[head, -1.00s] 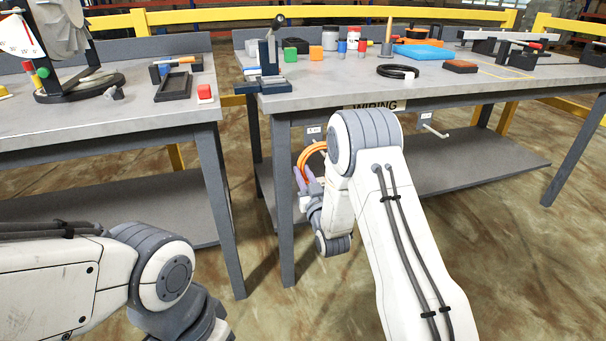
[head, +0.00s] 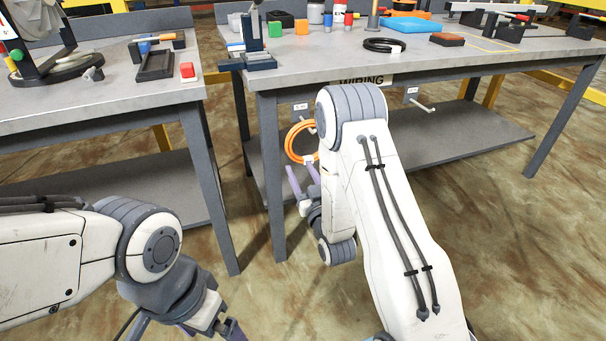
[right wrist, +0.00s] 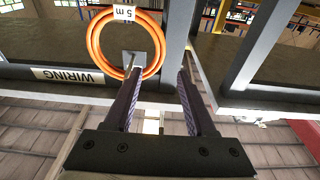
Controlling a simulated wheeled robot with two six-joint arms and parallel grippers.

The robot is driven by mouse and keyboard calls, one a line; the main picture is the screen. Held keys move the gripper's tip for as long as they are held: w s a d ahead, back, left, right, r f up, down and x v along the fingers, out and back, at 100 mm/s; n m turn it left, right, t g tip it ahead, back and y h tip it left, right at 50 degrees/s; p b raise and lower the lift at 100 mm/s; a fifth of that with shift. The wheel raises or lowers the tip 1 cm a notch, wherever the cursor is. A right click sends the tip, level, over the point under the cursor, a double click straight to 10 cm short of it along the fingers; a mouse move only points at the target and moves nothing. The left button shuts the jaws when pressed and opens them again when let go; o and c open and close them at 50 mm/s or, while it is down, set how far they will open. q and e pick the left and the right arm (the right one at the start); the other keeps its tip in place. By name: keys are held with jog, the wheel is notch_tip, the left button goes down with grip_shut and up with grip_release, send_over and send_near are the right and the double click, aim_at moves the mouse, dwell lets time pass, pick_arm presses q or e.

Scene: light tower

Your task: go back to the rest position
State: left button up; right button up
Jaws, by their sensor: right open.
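My right gripper (head: 302,172) is open and empty, just in front of and below an orange cable coil (head: 290,148). The coil hangs on a hook at the front edge of the wiring table, apart from my grip. In the right wrist view, my two fingers (right wrist: 159,72) stand apart with nothing held between them. The coil (right wrist: 92,42) with its "5 m" tag lies beyond the left finger. My left gripper (head: 232,328) shows only partly at the bottom edge of the head view, and its jaws cannot be made out.
The wiring table (head: 330,72) carries several blocks, a black cable coil (head: 387,45) and a blue tray (head: 405,25). An empty hook (head: 421,103) is on its front. A second table (head: 110,105) stands at left. Table legs are close to my right gripper. The floor in front is clear.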

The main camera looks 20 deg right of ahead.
jog(key=s+a+n+g+y, duration=0.1)
jog(key=s+a+n+g, duration=0.1)
jog(key=s+a+g, duration=0.5)
jog(key=s+a+n+g+y, duration=0.2)
jog(key=s+a+g, duration=0.15)
jog(key=a, duration=0.55)
jog(key=s+d+r+n+g+h, duration=0.15)
jog(key=s+g, duration=0.35)
jog(key=s, duration=0.8)
jog(key=s+r+n+g+h, duration=0.1)
jog(key=s+r+n+g, duration=0.2)
jog(key=s, duration=0.9)
notch_tip(320, 180, up, 34)
jog(key=m+g+p, duration=0.1)
jog(key=p, duration=3.3)
jog(key=shift+a+m, duration=0.15)
jog(key=shift+m, duration=0.2)
jog(key=shift+w+f, duration=0.1)
